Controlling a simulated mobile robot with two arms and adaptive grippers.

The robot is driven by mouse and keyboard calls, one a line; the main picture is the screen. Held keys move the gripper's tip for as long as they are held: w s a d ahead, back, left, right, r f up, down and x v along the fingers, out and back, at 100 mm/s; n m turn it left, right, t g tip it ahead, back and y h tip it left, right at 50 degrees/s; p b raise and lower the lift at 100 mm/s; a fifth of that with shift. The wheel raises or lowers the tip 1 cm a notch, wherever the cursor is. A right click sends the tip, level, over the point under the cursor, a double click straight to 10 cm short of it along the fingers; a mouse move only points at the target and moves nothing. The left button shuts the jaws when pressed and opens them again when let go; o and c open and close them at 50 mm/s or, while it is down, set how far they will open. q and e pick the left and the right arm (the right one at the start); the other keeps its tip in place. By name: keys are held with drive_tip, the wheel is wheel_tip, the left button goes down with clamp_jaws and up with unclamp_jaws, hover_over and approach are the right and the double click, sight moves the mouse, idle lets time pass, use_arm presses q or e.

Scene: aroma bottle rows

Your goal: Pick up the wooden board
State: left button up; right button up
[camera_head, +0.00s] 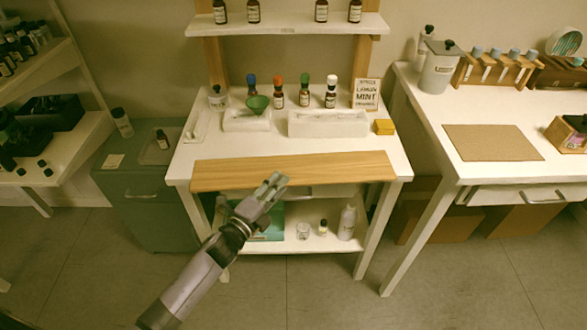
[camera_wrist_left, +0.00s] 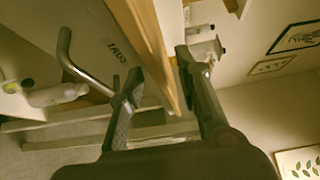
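The wooden board (camera_head: 300,172) is a long, light-brown plank lying flat along the front edge of the white worktable. My left gripper (camera_head: 270,188) is at the board's front edge, left of its middle, reaching up from below. In the left wrist view, the gripper (camera_wrist_left: 158,68) has its two fingers spread apart, and the board's edge (camera_wrist_left: 146,35) runs through the gap between them. I cannot tell whether either finger touches the board. My right gripper is in neither view.
A drawer handle (camera_wrist_left: 72,62) is close below the board. A lower shelf (camera_head: 285,245) holds bottles. A second table (camera_head: 500,185) stands on the right.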

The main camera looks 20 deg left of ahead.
use_arm(q)
drive_tip(key=shift+c, duration=0.6)
clamp_jaws()
